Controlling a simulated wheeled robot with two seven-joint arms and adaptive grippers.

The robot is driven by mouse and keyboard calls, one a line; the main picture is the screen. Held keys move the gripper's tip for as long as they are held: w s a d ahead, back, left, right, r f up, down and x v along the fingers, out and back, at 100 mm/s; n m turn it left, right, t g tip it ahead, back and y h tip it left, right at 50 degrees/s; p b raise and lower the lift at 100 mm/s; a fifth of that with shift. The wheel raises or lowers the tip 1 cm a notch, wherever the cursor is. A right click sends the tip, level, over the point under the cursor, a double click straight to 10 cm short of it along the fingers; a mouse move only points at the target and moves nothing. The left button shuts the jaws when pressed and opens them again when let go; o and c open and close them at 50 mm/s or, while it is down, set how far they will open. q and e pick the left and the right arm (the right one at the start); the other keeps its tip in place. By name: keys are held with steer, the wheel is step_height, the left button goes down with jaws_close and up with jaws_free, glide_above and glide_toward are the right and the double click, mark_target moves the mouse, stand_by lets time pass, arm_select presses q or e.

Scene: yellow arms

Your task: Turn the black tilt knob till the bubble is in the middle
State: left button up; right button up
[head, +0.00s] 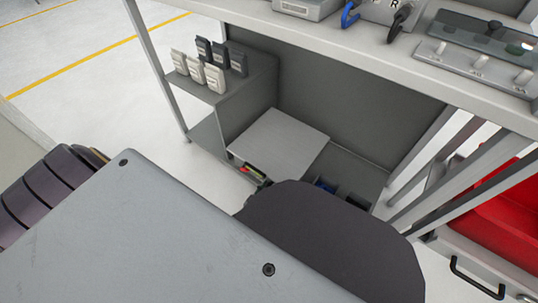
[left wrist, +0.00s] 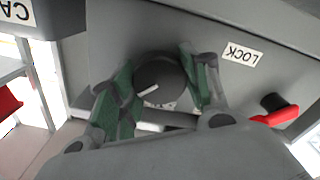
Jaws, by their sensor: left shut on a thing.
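In the left wrist view, the black tilt knob (left wrist: 161,72) with a white pointer line sits on a grey housing (left wrist: 135,30). My left gripper (left wrist: 158,80) has its green-padded fingers on either side of the knob and is shut on it. A white "LOCK" label (left wrist: 242,52) reads upside down beside it. In the head view, my own arm hides the knob and the gripper's fingers. A pale grey plate (head: 280,143) lies under the bench, with small red and yellow-green parts (head: 252,172) at its near edge. I cannot make out a bubble. My right gripper is not in view.
A red lever with a black end (left wrist: 275,113) is close to the right of the gripper. In the head view, a bench top (head: 360,50) overhangs the plate, and a side shelf (head: 195,90) holds several small packs. A red bin (head: 505,205) stands at right.

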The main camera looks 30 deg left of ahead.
arm_select(q)
steer(key=o, duration=1)
steer(key=shift+s, duration=0.2)
steer(key=s, duration=0.7)
steer(key=shift+a, duration=0.3)
steer(key=shift+s, duration=0.1)
steer(key=shift+r, duration=0.1)
stand_by(0.4)
